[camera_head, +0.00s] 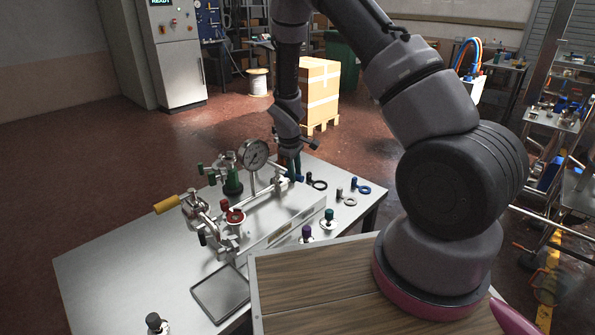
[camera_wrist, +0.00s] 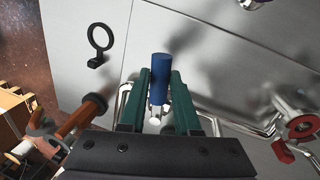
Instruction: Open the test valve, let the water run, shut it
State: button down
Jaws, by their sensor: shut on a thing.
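The test rig stands on the metal table in the head view, with a pressure gauge (camera_head: 254,154), pipes and valves. A blue handle (camera_wrist: 160,75) points up the picture in the wrist view, between the green fingers of my gripper (camera_wrist: 160,98). The fingers are shut on it, and a bright metal part shows just below it. In the head view my gripper (camera_head: 295,166) is at the rig's far right end, where a little of the blue handle (camera_head: 300,178) shows. I cannot tell whether this valve is open, and no running water is visible.
A shallow tray (camera_head: 220,296) lies in front. Rings and small coloured-top parts (camera_head: 328,217) lie right of the rig. The table's left front is mostly clear.

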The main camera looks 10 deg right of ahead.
jog(key=shift+s+a+m, duration=0.4)
jog(key=shift+a+m, duration=0.25)
jog(key=shift+m, duration=0.55)
jog(key=c, duration=0.6)
grip_release()
jog(key=shift+c, duration=0.2)
jog(key=shift+r, duration=0.1)
notch_tip(320, 180, up, 10)
jog(key=s+a, duration=0.1)
jog(key=shift+s+a+r, duration=0.15)
jog(key=shift+a+r, duration=0.05)
jog(key=shift+a, duration=0.2)
